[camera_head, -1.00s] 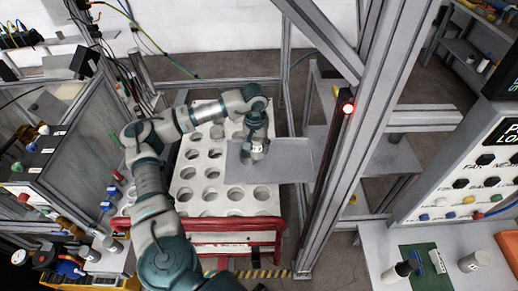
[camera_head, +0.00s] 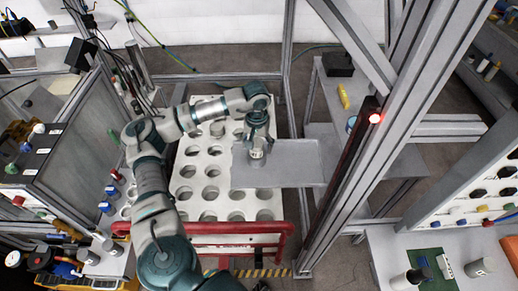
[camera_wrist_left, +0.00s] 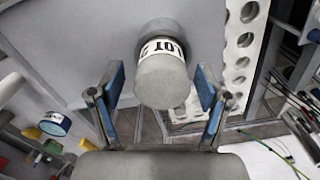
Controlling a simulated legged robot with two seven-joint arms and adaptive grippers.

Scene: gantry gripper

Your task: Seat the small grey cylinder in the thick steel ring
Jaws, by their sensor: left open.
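A small grey cylinder (camera_head: 257,154) with a white label band stands on a flat grey plate (camera_head: 296,166). My left gripper (camera_head: 257,144) is above it, pointing down. In the left wrist view the cylinder (camera_wrist_left: 162,82) lies between the open fingers, its near end face toward the camera and its "LOT" label further off. The blue-padded fingers are on both sides of it, with gaps showing. My right gripper is not in view.
A white rack (camera_head: 200,170) with rows of round holes lies beside and under the plate, with a red rail (camera_head: 220,228) in front. A metal gantry post (camera_head: 375,150) rises on the right. A bench at lower right bears a green mat (camera_head: 432,262) and a grey cylinder (camera_head: 480,267).

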